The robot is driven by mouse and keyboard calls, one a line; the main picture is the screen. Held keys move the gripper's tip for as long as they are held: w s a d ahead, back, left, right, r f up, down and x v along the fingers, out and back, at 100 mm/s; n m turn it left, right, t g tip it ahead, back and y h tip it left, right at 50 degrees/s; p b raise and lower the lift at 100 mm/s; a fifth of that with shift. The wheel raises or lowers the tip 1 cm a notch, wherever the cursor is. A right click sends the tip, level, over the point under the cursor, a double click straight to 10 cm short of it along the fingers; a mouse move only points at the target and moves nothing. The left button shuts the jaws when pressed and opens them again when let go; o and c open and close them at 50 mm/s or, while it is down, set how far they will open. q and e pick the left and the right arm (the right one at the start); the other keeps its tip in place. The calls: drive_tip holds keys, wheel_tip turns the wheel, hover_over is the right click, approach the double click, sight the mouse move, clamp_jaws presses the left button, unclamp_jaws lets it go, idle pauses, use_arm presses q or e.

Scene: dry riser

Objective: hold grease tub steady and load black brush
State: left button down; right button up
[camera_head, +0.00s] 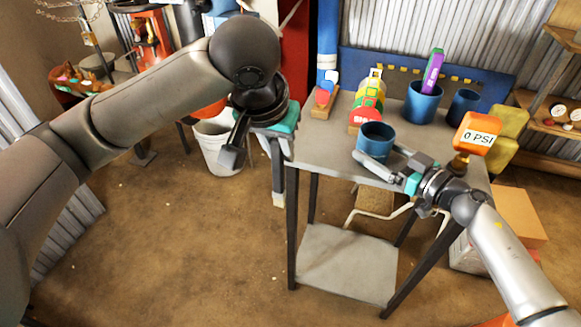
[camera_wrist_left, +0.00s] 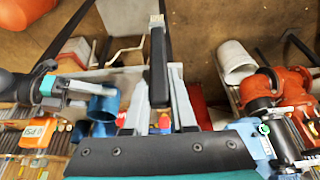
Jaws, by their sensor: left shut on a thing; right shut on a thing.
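The blue grease tub (camera_head: 375,141) stands upright near the front edge of the grey table, its open mouth up. My right gripper (camera_head: 391,160) is shut on the tub from the front right; both also show at left in the left wrist view, the tub (camera_wrist_left: 103,106) beside the gripper. My left gripper (camera_wrist_left: 158,78) is shut on the black brush (camera_wrist_left: 157,52), whose pale bristles point away from the fingers. The brush is clear of the tub. In the head view my left arm and wrist hide much of that gripper, and I cannot clearly make out the brush.
A white bucket (camera_head: 216,146) stands on the floor behind my left wrist.

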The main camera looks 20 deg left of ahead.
use_arm(q)
drive_tip(key=w+d+r+t+h, duration=0.2)
drive_tip(key=w+d+r+t, duration=0.2)
drive_tip(key=w+d+r, duration=0.9)
drive_tip(key=shift+f, duration=2.85)
drive_tip(key=shift+f, duration=0.6)
wheel_tip(320, 180, up, 7)
idle(0.6)
use_arm(e)
drive_tip(key=o, duration=0.7)
